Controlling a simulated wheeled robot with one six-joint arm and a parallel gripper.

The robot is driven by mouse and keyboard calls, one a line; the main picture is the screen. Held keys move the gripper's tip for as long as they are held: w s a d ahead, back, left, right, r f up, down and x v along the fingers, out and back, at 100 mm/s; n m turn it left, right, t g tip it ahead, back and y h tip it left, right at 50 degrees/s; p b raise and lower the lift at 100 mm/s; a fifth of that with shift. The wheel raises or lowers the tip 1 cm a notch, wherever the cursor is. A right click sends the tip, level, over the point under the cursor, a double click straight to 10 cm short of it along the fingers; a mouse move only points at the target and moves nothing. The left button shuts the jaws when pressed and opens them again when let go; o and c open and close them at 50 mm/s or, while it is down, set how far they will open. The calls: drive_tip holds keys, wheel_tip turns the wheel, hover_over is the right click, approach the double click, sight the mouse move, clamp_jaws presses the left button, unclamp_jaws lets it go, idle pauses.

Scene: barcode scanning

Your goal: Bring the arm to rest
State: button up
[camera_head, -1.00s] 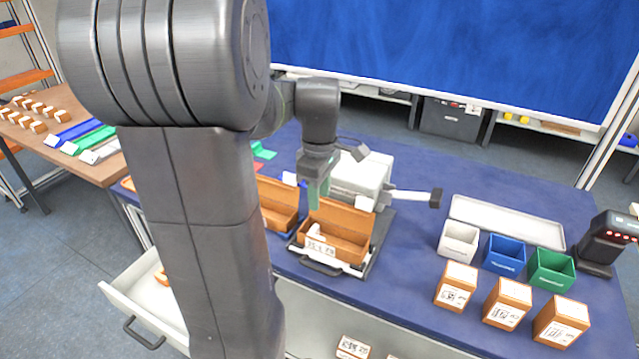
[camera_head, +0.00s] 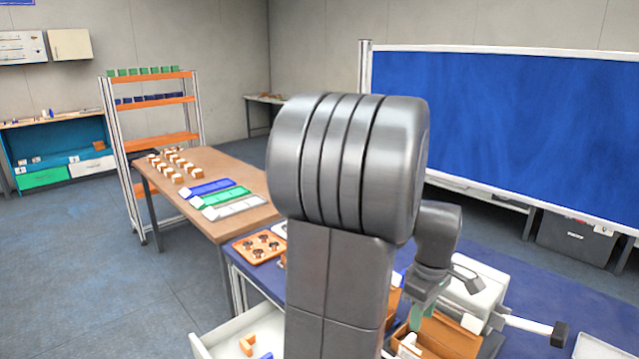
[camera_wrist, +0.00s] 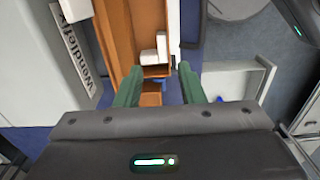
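My gripper (camera_wrist: 160,88) shows in the wrist view as two green fingers held apart with nothing gripped between them. They are over the edge of an orange bin (camera_wrist: 118,32), which holds a small white piece (camera_wrist: 154,50). In the head view my gripper (camera_head: 420,314) points down at the orange bin (camera_head: 452,336) on the blue table, low in the picture. My own arm covers the middle of that view and hides part of the table. I cannot tell how high the fingertips are above the bin.
A white device (camera_head: 478,298) with a side lever stands beside the bin. An open drawer (camera_head: 222,340) juts out at lower left. A brown table (camera_head: 232,168) carries several small boxes and coloured trays. A shelf rack (camera_head: 150,104) stands behind it. Open floor lies at left.

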sight(415, 349)
wheel_tip(415, 349, down, 8)
drive_tip(key=shift+f+b, duration=0.1)
drive_tip(key=shift+b, duration=0.5)
drive_tip(key=shift+r+p, duration=0.35)
drive_tip(key=shift+r, duration=0.15)
drive_tip(key=shift+f, duration=0.1)
